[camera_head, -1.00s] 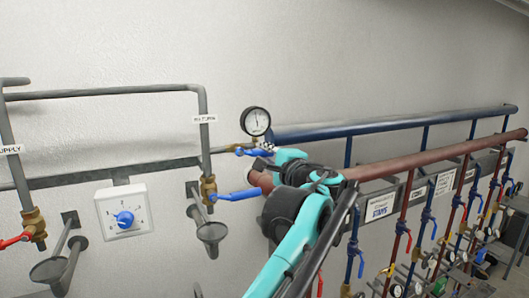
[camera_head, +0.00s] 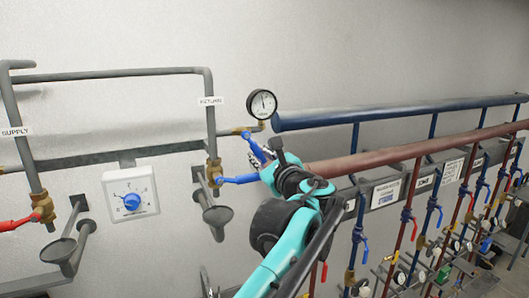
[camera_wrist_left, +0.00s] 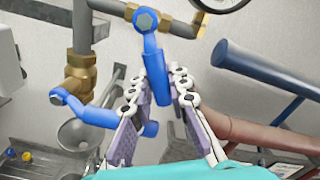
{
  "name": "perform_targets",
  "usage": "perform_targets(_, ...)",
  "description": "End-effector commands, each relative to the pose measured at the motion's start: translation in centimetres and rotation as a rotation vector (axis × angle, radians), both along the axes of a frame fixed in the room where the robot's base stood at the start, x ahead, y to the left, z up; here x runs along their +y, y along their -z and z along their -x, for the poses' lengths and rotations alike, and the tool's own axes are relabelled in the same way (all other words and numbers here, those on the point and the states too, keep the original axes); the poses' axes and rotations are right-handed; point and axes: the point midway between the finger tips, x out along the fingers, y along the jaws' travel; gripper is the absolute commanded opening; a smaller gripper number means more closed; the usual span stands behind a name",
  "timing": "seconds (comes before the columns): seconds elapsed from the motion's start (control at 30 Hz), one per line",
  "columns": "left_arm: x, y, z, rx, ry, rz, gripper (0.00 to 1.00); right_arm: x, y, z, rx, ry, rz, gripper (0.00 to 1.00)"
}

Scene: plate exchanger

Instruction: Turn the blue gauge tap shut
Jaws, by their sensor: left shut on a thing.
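The blue gauge tap (camera_head: 254,147) sits on the brass branch under the round pressure gauge (camera_head: 262,103). Its lever slants down and to the right from its pivot. My left gripper (camera_head: 258,160) is at the lever's lower end. In the left wrist view the blue lever (camera_wrist_left: 154,58) runs down from its bolt in between the two pad-lined fingers of my left gripper (camera_wrist_left: 166,84), which is shut on it. In the head view the gripper and arm partly hide the lever's end. My right gripper is in neither view.
Another blue lever (camera_head: 238,180) on the brass return valve (camera_head: 214,172) lies just below left; it shows close to the fingers in the wrist view (camera_wrist_left: 88,111). A blue pipe (camera_head: 400,115) and red-brown pipe (camera_head: 400,154) run right. A dial box (camera_head: 130,195) is left.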

Motion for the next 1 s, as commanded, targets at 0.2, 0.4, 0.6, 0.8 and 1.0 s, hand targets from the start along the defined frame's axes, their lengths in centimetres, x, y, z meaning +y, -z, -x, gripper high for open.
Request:
perform_targets(0.2,1.2,0.4,0.5,0.082,-0.003,-0.180,0.00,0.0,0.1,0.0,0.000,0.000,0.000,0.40)
perform_targets(0.4,1.9,0.6,0.8,0.147,-0.003,-0.318,0.00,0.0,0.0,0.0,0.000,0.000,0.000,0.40)
perform_targets(0.6,2.5,0.7,1.1,0.193,-0.001,-0.414,0.00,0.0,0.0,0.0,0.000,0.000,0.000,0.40)
perform_targets(0.8,2.8,0.7,1.2,0.217,-0.002,-0.469,0.00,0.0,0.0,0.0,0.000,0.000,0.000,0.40)
perform_targets(1.0,2.9,0.6,1.3,0.227,-0.002,-0.489,0.00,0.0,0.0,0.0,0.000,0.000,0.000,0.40)
